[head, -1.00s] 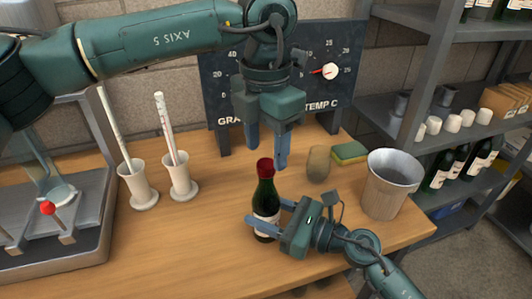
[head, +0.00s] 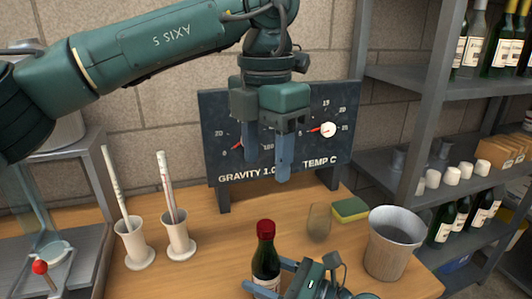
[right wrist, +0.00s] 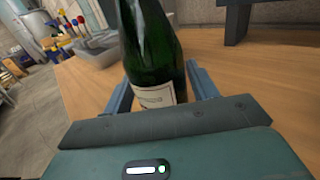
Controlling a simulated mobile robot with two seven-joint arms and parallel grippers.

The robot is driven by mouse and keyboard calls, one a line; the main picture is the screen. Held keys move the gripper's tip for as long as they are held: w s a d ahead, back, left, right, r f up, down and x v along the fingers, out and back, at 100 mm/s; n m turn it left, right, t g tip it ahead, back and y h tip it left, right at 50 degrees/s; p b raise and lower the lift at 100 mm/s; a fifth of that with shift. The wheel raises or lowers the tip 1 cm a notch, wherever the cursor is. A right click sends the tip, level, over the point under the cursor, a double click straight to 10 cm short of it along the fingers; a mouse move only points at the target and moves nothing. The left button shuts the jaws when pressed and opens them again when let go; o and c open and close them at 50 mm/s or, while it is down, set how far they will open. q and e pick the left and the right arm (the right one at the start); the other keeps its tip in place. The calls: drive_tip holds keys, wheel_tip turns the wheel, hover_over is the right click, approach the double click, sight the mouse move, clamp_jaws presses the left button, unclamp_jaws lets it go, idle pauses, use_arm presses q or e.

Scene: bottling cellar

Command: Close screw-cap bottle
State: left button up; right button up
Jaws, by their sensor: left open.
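A dark green bottle (head: 266,266) with a red cap (head: 265,230) on its neck stands upright near the table's front, in the lower middle of the head view. My right gripper (head: 268,278) has its fingers on both sides of the bottle's body, at the label. The right wrist view shows the bottle (right wrist: 152,50) between the two fingers, which look closed against it; its top is out of frame there. My left gripper (head: 268,170) is open and empty, pointing down, well above the cap and in front of the gauge board.
A gauge board (head: 215,150) stands behind. Two white holders (head: 135,245) (head: 178,238) with tubes stand left. Shelves (head: 400,78) with bottles are at right.

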drive_tip(key=o, duration=0.3)
drive_tip(key=b+v, duration=0.3)
drive_tip(key=v, duration=0.9)
drive_tip(key=shift+s+d+f, duration=0.1)
drive_tip(key=shift+d, duration=0.1)
drive_tip(key=shift+s+d, duration=0.15)
drive_tip(key=shift+d, duration=0.2)
